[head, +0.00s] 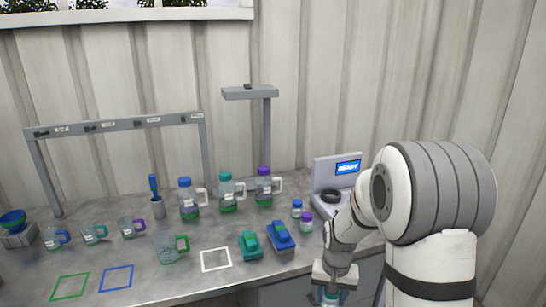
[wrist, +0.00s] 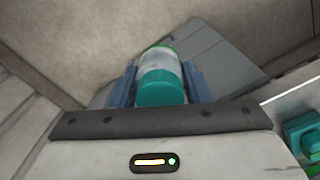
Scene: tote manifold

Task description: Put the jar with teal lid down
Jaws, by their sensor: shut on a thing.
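The jar with teal lid (wrist: 160,84) is between the two fingers of my gripper (wrist: 160,88) in the wrist view. Its teal lid faces the camera and its clear body with a green far end extends away. In the head view my gripper (head: 332,284) is at the lower right, in front of the bench's front edge, with a bit of teal low between the fingers. The gripper is shut on the jar. The jar's lower part is cut off by the head view's bottom edge.
The bench (head: 190,275) holds several mugs and bottles, two small jars (head: 306,220), a teal device (head: 250,244) and a blue device (head: 281,236). A white square outline (head: 216,259) is empty. A machine with a READY screen (head: 347,168) stands at the right, partly behind my arm.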

